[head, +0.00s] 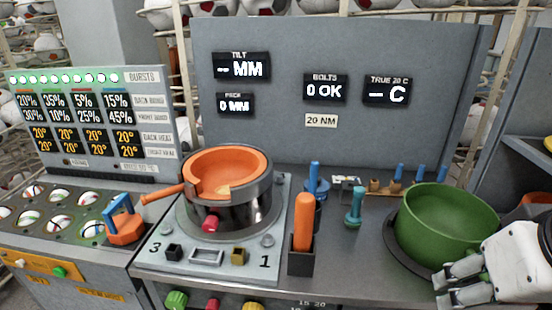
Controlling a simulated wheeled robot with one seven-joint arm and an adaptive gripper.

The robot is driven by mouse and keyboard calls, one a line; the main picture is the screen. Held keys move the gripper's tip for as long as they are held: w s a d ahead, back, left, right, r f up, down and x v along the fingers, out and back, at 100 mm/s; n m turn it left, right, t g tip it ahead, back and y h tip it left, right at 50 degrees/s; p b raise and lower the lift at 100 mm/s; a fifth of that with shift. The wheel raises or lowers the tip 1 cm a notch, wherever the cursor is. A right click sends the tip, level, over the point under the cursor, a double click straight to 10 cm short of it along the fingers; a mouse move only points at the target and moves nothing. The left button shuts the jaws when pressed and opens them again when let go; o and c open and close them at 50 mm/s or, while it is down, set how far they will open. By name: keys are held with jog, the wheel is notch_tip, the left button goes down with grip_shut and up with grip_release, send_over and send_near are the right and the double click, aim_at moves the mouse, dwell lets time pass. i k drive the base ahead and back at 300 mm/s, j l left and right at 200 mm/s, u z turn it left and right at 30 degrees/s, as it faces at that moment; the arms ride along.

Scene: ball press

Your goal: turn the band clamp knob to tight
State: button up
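A dark metal band (232,208) surrounds an orange ring-shaped mould (233,163) on the grey press plate at centre left. A small red knob (211,222) sits at the front of this band; it looks like the band clamp knob, but I see no label and cannot tell whether it is tight or loose. My gripper (436,287) is at the lower right, in front of the green bowl and far right of the red knob. Its two grey fingers are apart with nothing visible between them.
An orange handle (304,222) stands upright in a dark holder, with blue and teal tools behind it. A green bowl (440,225) is beside my gripper. Green, red and yellow knobs line the front edge.

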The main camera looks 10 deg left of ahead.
aim_at(209, 225)
jog(key=j+u, duration=0.1)
jog(key=u, duration=0.9)
jog(key=l+u, duration=0.15)
jog(key=l, duration=1)
jog(key=i, duration=0.05)
